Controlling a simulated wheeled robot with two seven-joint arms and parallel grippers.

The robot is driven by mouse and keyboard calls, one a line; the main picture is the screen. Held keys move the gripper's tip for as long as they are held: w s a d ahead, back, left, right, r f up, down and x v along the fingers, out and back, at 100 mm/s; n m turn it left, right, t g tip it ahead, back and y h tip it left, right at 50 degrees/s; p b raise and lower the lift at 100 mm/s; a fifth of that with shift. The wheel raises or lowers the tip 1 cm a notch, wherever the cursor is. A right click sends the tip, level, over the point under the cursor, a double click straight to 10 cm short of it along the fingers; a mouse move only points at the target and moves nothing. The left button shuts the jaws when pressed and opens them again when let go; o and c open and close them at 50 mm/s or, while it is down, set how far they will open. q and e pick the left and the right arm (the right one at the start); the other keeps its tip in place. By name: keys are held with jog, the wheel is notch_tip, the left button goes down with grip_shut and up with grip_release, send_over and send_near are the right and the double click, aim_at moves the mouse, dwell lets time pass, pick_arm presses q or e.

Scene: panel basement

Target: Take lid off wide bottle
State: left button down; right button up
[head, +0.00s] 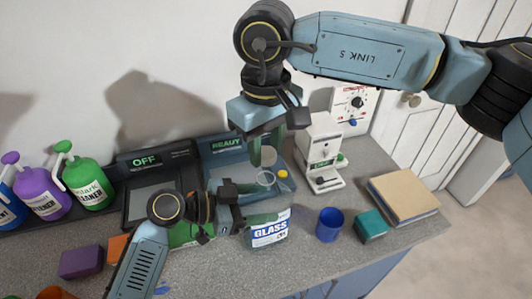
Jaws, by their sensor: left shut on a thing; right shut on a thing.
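The wide bottle (270,233), with a "GLASS" label and a green upper part, stands on the counter in the middle of the head view. My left gripper (236,207) is at its upper left side and shut on it. My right gripper (262,138) is above and behind the bottle, pointing down. It is shut on a small green piece (268,155), which looks like the lid and is apart from the bottle. The fingertips are partly hidden, so the grip is hard to see.
A blue tray (222,146) with a sign lies behind the bottle, beside a dark tray (150,162). A white machine (320,152), a blue cup (329,224), a teal block (371,225) and a book (403,197) stand right. Spray bottles (88,183) stand left.

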pick_arm(q)
jog(key=shift+c, duration=1.4)
grip_release()
jog(key=shift+a, duration=0.1)
